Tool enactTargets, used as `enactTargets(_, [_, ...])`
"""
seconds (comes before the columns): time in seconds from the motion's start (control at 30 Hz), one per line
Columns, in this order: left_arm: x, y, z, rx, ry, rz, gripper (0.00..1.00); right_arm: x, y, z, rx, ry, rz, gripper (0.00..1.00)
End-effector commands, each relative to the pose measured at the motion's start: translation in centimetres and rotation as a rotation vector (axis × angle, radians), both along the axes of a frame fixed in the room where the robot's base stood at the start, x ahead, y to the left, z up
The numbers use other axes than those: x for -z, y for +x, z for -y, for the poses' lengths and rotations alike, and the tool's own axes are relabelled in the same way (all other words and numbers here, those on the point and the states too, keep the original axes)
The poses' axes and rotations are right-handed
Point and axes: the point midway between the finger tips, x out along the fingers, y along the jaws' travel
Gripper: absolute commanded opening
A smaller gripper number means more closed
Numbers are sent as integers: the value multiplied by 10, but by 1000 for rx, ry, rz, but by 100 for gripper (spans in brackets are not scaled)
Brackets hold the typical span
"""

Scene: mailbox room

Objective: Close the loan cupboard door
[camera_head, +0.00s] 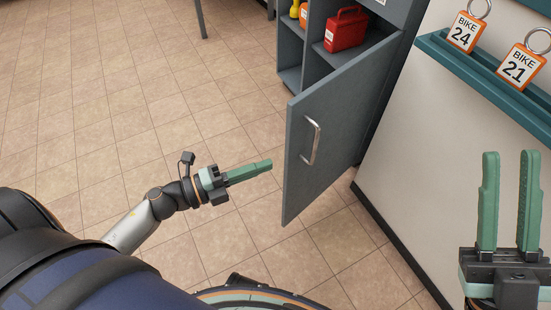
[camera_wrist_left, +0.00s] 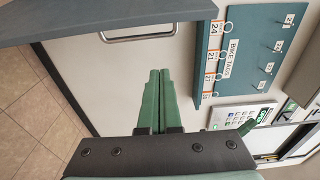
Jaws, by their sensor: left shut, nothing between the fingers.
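The loan cupboard door (camera_head: 330,135) is a grey panel that stands wide open in the head view, with a silver bar handle (camera_head: 311,142) on its visible face. The cupboard (camera_head: 293,52) is behind it, its shelves exposed. My left gripper (camera_head: 271,164) is shut and empty, its green fingers pointing at the door's free edge from the left, apart from it. In the left wrist view the shut fingers (camera_wrist_left: 159,73) are below the door (camera_wrist_left: 90,18) and its handle (camera_wrist_left: 138,37). My right gripper (camera_head: 507,154) is open and empty, pointing up at the right.
A red container (camera_head: 346,30) and a yellow item (camera_head: 294,9) sit on the cupboard shelves. A teal rack (camera_head: 480,75) with bike tags is on the white wall at the right. A dark skirting runs along the wall's foot. The tiled floor (camera_head: 110,100) at the left is clear.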

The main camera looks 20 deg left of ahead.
Motion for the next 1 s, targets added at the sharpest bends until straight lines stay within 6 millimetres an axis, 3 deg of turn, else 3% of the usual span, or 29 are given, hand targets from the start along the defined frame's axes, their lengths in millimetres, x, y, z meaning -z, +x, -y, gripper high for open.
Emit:
enactTargets(0.5, [-2, 71, 64, -3, -5, 2, 0, 4, 1, 0, -3, 3, -7, 27])
enactTargets(0.7, [2, 81, 36, -5, -2, -2, 0, 16, 2, 0, -13, 11, -18, 27])
enactTargets(1.0, [-1, 85, 26, -3, -4, -3, 0, 18, 2, -1, -18, 14, -21, 27])
